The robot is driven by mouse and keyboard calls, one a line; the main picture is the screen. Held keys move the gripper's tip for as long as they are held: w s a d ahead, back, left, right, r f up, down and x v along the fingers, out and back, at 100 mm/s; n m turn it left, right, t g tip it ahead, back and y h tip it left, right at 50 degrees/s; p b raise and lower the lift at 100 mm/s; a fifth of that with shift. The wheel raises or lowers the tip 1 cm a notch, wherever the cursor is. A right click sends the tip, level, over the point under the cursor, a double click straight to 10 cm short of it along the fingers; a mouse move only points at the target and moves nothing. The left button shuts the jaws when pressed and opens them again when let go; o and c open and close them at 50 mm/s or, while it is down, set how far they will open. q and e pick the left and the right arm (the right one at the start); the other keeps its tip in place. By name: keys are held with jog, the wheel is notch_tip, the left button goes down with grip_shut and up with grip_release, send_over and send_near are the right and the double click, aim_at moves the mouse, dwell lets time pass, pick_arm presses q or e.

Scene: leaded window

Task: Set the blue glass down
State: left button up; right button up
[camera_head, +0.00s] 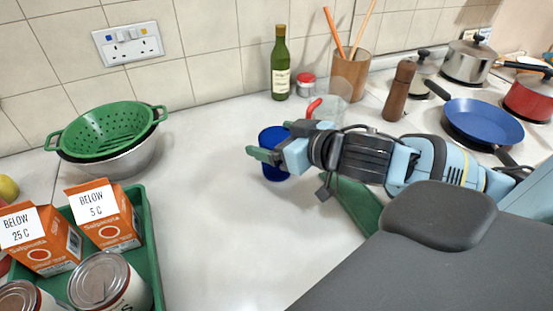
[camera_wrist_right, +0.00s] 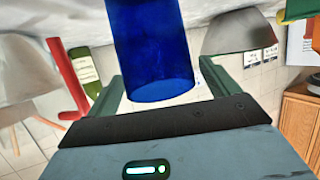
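The blue glass (camera_head: 272,141) is upright at the middle of the counter, its foot seemingly on the surface. My right gripper (camera_head: 276,150) comes in from the right with its green fingers on either side of it. In the right wrist view the blue glass (camera_wrist_right: 155,55) stands between the two fingers of the right gripper (camera_wrist_right: 163,75). The fingers are apart, with a narrow gap showing beside the right-hand one; contact on the left-hand side is unclear. The glass's foot is outside the wrist view. My left gripper is not in view.
A clear glass (camera_head: 335,96) and a red-handled item (camera_head: 313,107) are just behind my right gripper. A green bottle (camera_head: 280,68) stands by the wall. A green tray (camera_head: 146,237) with boxes and cans is at left. The counter between tray and glass is clear.

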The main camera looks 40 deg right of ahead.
jog(key=c, duration=1.6)
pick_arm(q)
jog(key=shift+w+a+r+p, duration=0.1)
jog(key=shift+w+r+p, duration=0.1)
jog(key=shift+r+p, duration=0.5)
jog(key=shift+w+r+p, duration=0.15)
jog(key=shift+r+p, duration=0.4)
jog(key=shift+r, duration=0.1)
pick_arm(e)
notch_tip(320, 180, up, 10)
